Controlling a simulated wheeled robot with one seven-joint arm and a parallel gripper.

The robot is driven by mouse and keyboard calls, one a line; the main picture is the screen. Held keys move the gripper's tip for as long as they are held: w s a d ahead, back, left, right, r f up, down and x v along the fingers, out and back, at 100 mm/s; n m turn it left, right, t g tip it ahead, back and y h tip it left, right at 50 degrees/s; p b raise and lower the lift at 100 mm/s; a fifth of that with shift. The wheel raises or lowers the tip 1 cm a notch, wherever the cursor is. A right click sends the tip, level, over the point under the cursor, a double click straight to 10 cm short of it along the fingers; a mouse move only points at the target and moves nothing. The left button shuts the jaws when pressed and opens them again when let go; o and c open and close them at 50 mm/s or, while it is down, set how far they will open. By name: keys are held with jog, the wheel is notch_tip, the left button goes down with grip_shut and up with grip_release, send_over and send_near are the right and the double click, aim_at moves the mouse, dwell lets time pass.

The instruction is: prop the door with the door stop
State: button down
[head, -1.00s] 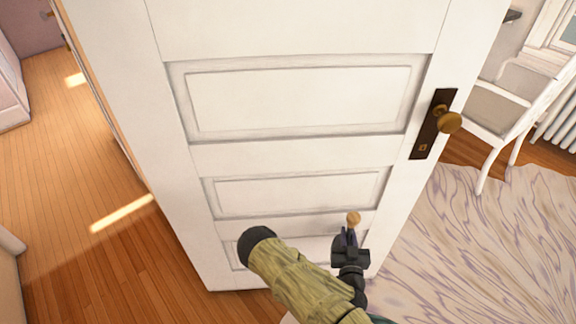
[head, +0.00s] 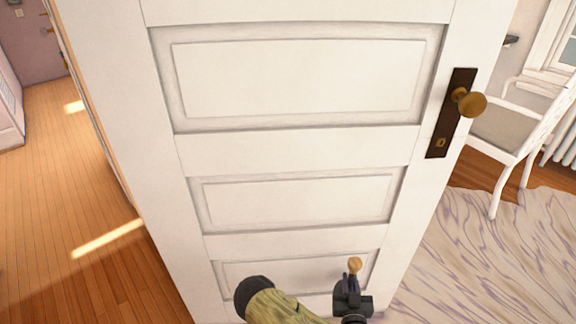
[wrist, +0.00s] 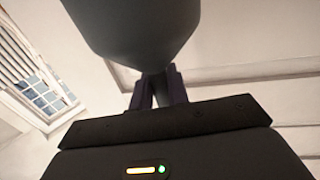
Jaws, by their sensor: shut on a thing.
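The white panelled door (head: 300,150) stands open in front of me, filling the middle of the head view. It has a brass knob (head: 472,104) on a dark plate near its right edge. My gripper (head: 351,282) is low in front of the door's lower panel, shut on a small tan, round-ended piece, which I take as the door stop (head: 355,265). In the wrist view the held piece (wrist: 143,35) looms large, dark and rounded, narrowing into the fingers (wrist: 158,88). The door's bottom edge is out of view.
A wooden floor (head: 60,200) lies left of the door. On the right are a pale patterned rug (head: 470,260), a white chair (head: 510,125) and a radiator (head: 562,145). A window (wrist: 42,92) shows in the wrist view.

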notch_tip(320, 180, down, 12)
jog(key=b, duration=1.1)
